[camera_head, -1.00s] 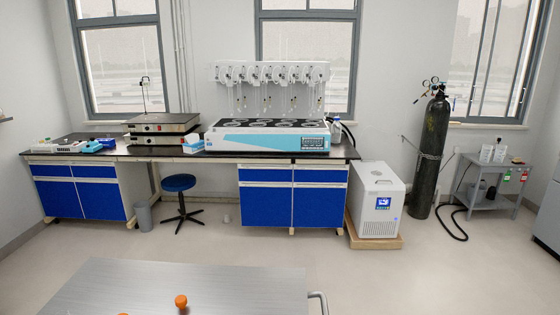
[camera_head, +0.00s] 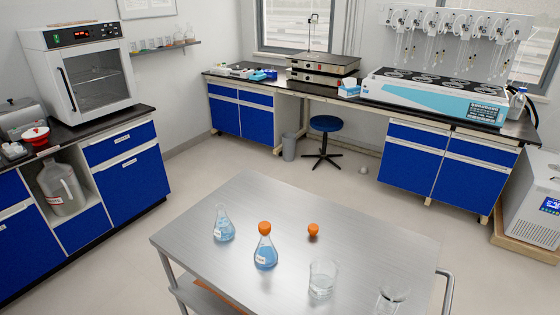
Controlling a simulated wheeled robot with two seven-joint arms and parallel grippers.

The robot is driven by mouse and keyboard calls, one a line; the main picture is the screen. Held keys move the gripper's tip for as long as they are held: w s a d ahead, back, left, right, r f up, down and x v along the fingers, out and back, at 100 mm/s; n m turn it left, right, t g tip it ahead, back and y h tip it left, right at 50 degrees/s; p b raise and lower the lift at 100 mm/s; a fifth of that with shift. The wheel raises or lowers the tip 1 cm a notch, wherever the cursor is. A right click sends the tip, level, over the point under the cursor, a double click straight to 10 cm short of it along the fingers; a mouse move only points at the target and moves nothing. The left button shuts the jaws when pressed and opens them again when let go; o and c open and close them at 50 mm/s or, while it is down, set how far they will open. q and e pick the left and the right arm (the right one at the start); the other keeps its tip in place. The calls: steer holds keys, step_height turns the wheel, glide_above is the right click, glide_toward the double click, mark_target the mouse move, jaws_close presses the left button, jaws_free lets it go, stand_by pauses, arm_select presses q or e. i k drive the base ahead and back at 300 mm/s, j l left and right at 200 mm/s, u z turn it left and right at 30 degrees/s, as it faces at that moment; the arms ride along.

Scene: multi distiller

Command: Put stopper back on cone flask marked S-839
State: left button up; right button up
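A cone flask with blue liquid and no stopper (camera_head: 223,225) stands upright at the left of the metal table. A second cone flask with blue liquid (camera_head: 265,252) stands to its right, with an orange stopper (camera_head: 264,228) in its mouth. Both flasks carry small white labels, too small to read, so I cannot tell which is S-839. A loose orange stopper (camera_head: 313,230) rests on the table behind and to the right of the stoppered flask. Neither of my grippers is in view.
The metal table (camera_head: 360,235) also holds an empty glass beaker (camera_head: 322,278) and another clear glass vessel (camera_head: 392,299) at its front right. A handle (camera_head: 446,290) sticks out at the table's right edge. A blue stool (camera_head: 325,135) stands behind on open floor.

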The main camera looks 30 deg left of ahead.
mark_target(224, 230)
steer(key=u, duration=1.35)
